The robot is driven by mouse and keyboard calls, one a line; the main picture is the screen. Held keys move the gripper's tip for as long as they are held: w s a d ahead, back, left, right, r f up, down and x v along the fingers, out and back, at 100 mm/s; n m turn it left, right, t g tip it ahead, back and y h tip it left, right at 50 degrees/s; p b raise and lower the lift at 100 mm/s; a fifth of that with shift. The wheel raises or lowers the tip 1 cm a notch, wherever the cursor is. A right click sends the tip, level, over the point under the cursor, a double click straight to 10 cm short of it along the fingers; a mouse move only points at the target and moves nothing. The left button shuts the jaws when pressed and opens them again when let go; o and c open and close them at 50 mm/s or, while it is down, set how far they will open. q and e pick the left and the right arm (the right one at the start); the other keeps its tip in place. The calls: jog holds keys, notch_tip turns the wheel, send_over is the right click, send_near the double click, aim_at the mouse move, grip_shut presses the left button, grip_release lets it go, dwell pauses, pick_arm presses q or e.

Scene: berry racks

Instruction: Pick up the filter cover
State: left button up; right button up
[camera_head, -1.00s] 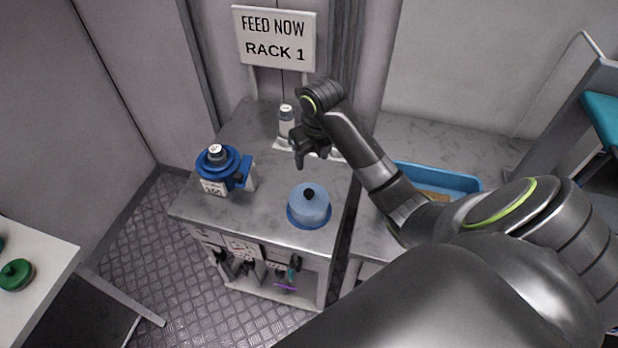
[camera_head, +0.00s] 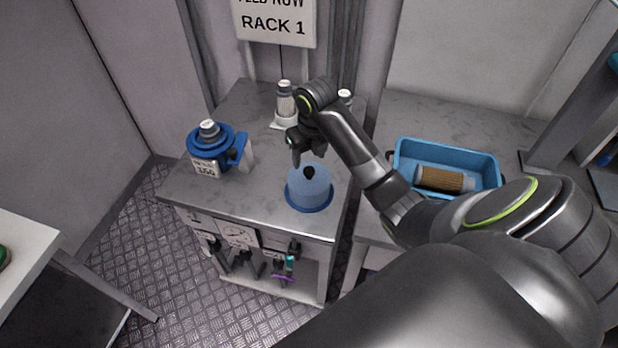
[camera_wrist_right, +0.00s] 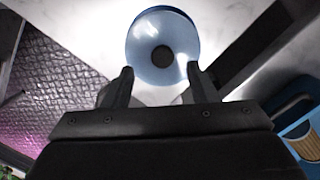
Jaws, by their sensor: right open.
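The filter cover (camera_head: 310,190) is a translucent light-blue dome with a black knob and a darker blue rim. It stands upright on the grey metal bench top, near its front right corner. In the right wrist view the cover (camera_wrist_right: 148,42) lies just beyond the fingertips, with its dark knob near the middle. My right gripper (camera_head: 304,158) is open and empty, above and slightly behind the cover. In the wrist view its two fingers (camera_wrist_right: 160,85) stand apart with nothing between them. My left gripper does not show.
A blue device (camera_head: 216,150) with a grey-white cap stands left on the bench. White-capped bottles (camera_head: 285,98) stand at the back. To the right, a blue tray (camera_head: 447,152) holds a brown ribbed filter (camera_head: 440,179). A sign reading RACK 1 (camera_head: 274,24) hangs behind.

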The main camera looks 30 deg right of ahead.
aim_at(309, 170)
notch_tip(309, 170, down, 5)
jog(key=shift+w+d+r+p, duration=0.1)
jog(key=shift+w+d+p, duration=0.05)
jog(key=shift+p, duration=0.65)
jog(key=shift+w+f, duration=0.1)
jog(key=shift+f, duration=0.25)
jog(key=shift+c, duration=0.3)
grip_shut()
